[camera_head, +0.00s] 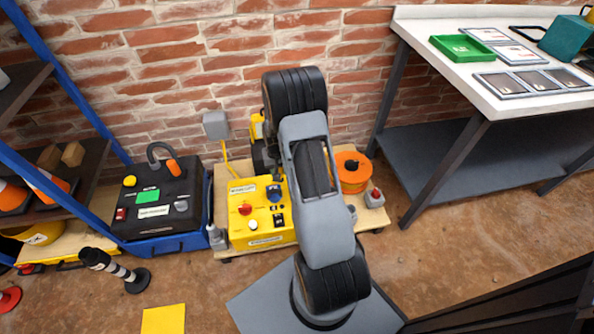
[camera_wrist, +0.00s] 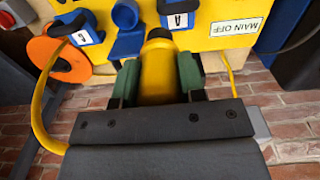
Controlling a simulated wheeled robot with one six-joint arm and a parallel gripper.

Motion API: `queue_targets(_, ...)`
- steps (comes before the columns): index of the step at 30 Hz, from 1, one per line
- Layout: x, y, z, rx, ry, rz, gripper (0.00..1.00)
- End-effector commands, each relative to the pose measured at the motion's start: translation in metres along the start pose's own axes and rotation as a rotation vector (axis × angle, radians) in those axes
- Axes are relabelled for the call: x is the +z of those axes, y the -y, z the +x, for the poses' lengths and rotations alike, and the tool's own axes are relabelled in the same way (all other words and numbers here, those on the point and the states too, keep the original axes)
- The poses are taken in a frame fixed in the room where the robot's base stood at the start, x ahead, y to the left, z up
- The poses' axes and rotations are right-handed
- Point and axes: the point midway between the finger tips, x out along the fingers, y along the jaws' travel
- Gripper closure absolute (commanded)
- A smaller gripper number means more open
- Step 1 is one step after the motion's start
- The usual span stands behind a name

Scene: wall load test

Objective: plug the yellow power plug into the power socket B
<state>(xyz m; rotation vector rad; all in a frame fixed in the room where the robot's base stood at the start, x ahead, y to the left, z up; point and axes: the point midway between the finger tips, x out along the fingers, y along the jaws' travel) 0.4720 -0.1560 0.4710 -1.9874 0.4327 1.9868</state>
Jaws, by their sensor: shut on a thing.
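In the wrist view, my gripper (camera_wrist: 157,82) is shut on the yellow power plug (camera_wrist: 158,72), with green fingers on both sides. The plug's dark front end points at the yellow panel (camera_wrist: 215,30). Its tip lies beside blue socket parts (camera_wrist: 128,42); I cannot tell whether it touches them. Two blue fittings with white letter tags (camera_wrist: 178,20) flank this spot. The letters appear upside down, and I cannot surely tell which is B. In the head view, the yellow power box (camera_head: 262,240) shows a blue socket (camera_head: 274,192); my arm hides part of the box.
An orange reel (camera_head: 352,170) stands right of the box. A black case (camera_head: 152,203) stands left of it. A grey box (camera_head: 216,125) on a yellow post rises behind. A workbench (camera_head: 470,105) is at right. A yellow cable (camera_wrist: 45,105) loops left in the wrist view.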

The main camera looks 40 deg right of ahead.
Motion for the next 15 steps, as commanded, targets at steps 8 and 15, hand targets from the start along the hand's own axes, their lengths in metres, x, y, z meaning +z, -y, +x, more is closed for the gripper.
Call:
queue_targets(8,-0.007,-0.058,0.035,-0.001,0.0,0.155,0.88)
queue_targets(15,-0.007,-0.069,0.044,-0.001,-0.001,0.184,0.88)
